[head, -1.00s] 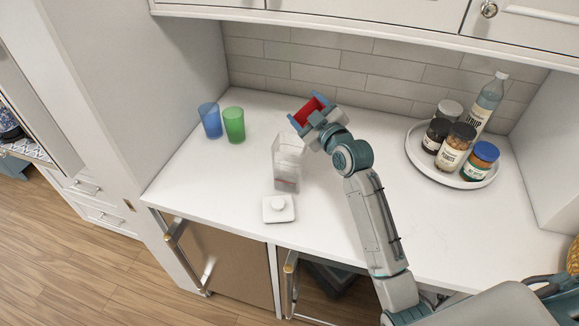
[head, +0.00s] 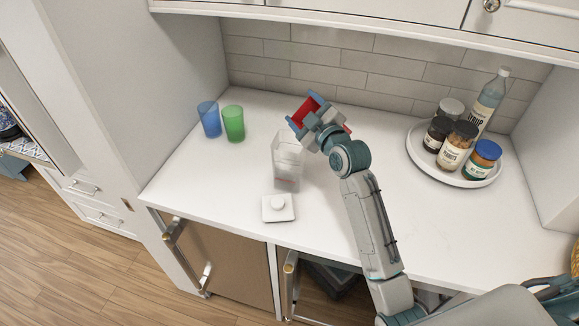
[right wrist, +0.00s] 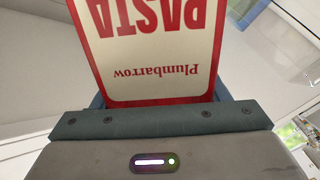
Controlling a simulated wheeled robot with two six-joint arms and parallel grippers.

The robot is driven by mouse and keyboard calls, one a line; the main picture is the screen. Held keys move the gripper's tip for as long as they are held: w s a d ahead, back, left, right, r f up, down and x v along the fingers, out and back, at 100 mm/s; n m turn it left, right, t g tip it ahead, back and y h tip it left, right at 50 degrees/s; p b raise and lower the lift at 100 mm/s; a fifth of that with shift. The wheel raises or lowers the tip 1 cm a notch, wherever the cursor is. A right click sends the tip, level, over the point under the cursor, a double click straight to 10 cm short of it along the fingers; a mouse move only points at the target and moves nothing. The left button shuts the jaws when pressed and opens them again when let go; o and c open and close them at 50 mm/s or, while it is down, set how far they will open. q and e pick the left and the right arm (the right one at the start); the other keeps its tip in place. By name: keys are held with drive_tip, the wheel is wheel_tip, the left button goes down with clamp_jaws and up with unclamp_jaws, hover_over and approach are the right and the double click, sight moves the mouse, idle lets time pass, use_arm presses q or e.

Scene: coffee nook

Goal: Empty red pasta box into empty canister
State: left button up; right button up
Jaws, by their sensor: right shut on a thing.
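The red pasta box (head: 306,110) is in my right gripper (head: 308,116), held in the air above and just right of the canister's top. In the right wrist view the box (right wrist: 150,45) shows a white label reading "PASTA" and "Plumbarrow", upside down. The gripper is shut on it, blue fingers at its sides. The clear canister (head: 287,163) stands upright and open on the counter. A faint pinkish patch shows near its base; I cannot tell what it is. Its likely lid, white with a round knob (head: 278,207), lies in front of it. My left gripper is not in view.
A blue cup (head: 209,120) and a green cup (head: 233,124) stand at the back left. A round white tray (head: 421,160) on the right holds several jars and a syrup bottle (head: 489,100). The counter's front left is clear.

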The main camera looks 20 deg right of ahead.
drive_tip(key=shift+f, duration=0.1)
idle(0.5)
drive_tip(key=shift+w+d+b, duration=0.4)
drive_tip(key=shift+w, duration=0.1)
drive_tip(key=shift+a+n+b, duration=0.2)
drive_tip(key=shift+n+b, duration=0.3)
drive_tip(key=shift+n, duration=0.5)
drive_tip(key=shift+s+r, duration=0.2)
drive_tip(key=shift+s, duration=0.25)
drive_tip(key=shift+w, duration=0.1)
